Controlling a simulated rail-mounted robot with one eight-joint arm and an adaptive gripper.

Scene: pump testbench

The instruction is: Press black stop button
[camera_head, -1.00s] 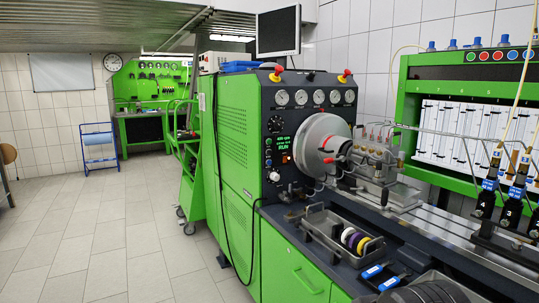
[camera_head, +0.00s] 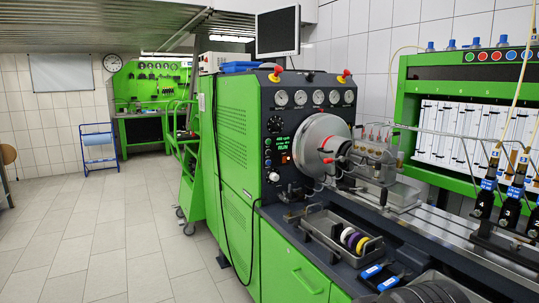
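The pump testbench's dark control panel (camera_head: 309,103) stands in the middle of the head view. It carries a row of round gauges, a black dial knob (camera_head: 275,124) and a small lit display (camera_head: 283,147) that reads RUN in green. Small buttons (camera_head: 268,153) sit in a column just left of the display. They are too small for me to tell which one is the black stop button. Red mushroom knobs (camera_head: 344,76) with yellow bases are on top of the panel. My gripper is not in view.
A large round metal disc (camera_head: 316,141) with red parts sits right of the display. A grey tray (camera_head: 318,231) with coloured rings and blue-handled tools (camera_head: 372,271) lie on the bench. A black cable (camera_head: 231,240) hangs down the green cabinet.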

